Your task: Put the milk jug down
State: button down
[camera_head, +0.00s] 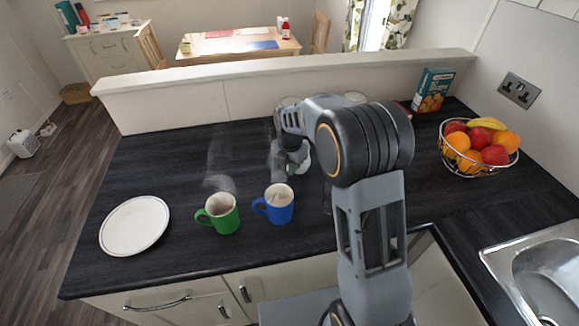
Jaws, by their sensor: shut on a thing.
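My gripper (291,163) is over the counter behind the blue mug, partly hidden by my own arm. It is shut on the milk jug (304,160), of which only a small pale part shows beside the fingers. The rest of the jug is hidden, and I cannot tell whether its base touches the counter. A blue mug (280,207) stands in front of the gripper. A green mug (224,217) stands to its left. Both hold a drink, and faint steam rises above them.
A white plate (134,225) lies on the left of the dark counter (160,165). A wire fruit bowl (480,165), a blue box (433,90) and a sink (545,275) are on the right. A low ledge (200,85) runs along the back.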

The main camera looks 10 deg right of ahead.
jog(key=shift+f, duration=0.15)
jog(key=c, duration=1.1)
grip_release()
jog(key=shift+c, duration=0.2)
